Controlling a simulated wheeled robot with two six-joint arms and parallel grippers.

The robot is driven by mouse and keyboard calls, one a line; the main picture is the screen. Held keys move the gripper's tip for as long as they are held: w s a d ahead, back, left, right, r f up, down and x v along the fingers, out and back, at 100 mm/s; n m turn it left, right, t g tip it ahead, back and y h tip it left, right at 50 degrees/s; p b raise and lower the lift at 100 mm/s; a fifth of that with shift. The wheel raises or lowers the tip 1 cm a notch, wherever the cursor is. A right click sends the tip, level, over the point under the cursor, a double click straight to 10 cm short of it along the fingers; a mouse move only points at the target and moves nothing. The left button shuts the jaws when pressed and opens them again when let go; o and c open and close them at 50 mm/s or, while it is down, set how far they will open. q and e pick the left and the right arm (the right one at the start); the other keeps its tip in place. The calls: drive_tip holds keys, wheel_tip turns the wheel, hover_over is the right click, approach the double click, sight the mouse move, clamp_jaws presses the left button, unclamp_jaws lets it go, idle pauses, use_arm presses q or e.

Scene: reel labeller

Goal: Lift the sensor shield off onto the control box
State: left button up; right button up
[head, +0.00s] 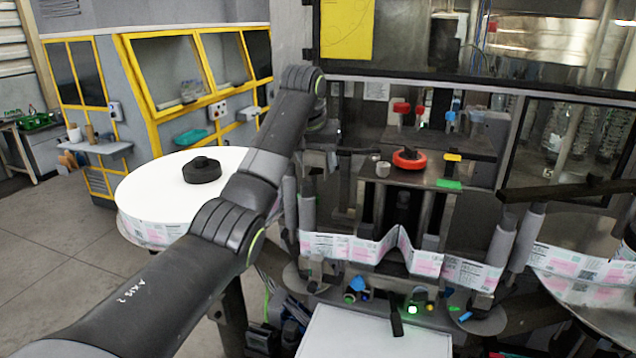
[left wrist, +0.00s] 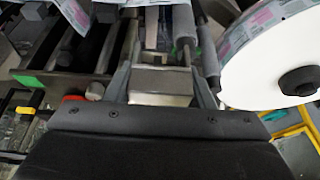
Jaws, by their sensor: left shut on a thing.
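My left gripper (left wrist: 163,88) is shut on a grey metal block-like piece, which I take to be the sensor shield (left wrist: 162,80). Its two fingers stand on either side of it in the left wrist view. In the head view my left gripper (head: 345,151) is at the labeller, left of the red ring; the piece in it is mostly hidden there, and I cannot tell whether it touches the machine. A pale flat-topped box, apparently the control box (head: 375,335), stands at the front centre, nearer than the gripper. Its visible top is largely clear. My right gripper is not in view.
A large white reel (head: 150,195) stands left, partly behind my arm. A printed label web (head: 325,245) runs across the machine between upright rollers. A red ring (head: 409,159) sits on the raised plate. A second reel (head: 600,300) is at right.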

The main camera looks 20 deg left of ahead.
use_arm(q)
wheel_tip(320, 180, up, 2)
drive_tip(key=shift+w+r, duration=0.1)
drive_tip(key=shift+r, duration=2.95)
drive_tip(key=shift+f, duration=0.1)
